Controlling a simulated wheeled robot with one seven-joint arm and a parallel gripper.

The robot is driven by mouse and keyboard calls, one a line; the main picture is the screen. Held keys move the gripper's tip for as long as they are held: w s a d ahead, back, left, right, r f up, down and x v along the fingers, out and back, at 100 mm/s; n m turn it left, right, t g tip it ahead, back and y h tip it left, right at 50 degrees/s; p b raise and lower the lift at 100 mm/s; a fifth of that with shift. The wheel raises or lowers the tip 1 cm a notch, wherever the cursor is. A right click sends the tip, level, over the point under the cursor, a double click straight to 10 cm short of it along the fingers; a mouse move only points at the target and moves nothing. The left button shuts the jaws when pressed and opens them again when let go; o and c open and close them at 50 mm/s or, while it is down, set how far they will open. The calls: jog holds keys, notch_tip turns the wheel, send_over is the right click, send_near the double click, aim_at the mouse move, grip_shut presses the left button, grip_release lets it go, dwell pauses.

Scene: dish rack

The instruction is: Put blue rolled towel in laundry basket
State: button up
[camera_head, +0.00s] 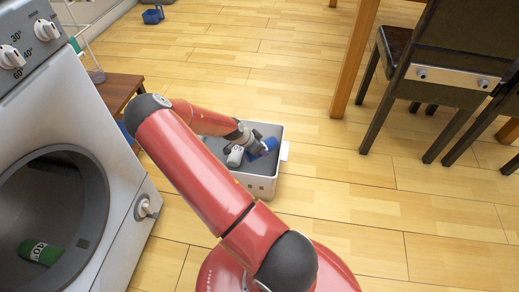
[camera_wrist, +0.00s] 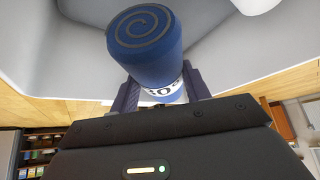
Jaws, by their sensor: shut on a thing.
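The blue rolled towel (camera_head: 263,146) has a spiral end and a white printed band. In the wrist view the towel (camera_wrist: 148,35) sits between the two dark fingers of my gripper (camera_wrist: 160,92), which are shut on it. In the head view my gripper (camera_head: 252,147) holds it over or within the opening of the laundry basket (camera_head: 258,187), a white box with a grey inside. The basket's grey inner walls (camera_wrist: 82,38) surround the towel in the wrist view. I cannot tell whether the towel touches the basket floor.
A whitish object (camera_head: 236,156) shows in the basket beside my gripper. A green rolled towel (camera_head: 40,252) lies in the open washing machine (camera_head: 125,235) at left. A small brown stool (camera_head: 118,88) stands behind it. Chairs (camera_head: 440,90) stand at right; the wooden floor (camera_head: 350,210) between is clear.

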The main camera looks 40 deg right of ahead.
jog(key=shift+f, duration=0.2)
dwell(0.3)
notch_tip(320, 180, down, 6)
jog(key=b, duration=0.5)
jog(key=shift+f, duration=0.1)
jog(key=shift+f+b, duration=0.25)
jog(key=shift+b, duration=0.15)
jog(key=o, duration=1.1)
jog(key=p+v, duration=0.2)
jog(key=v, duration=0.6)
jog(key=shift+c, duration=0.3)
grip_shut()
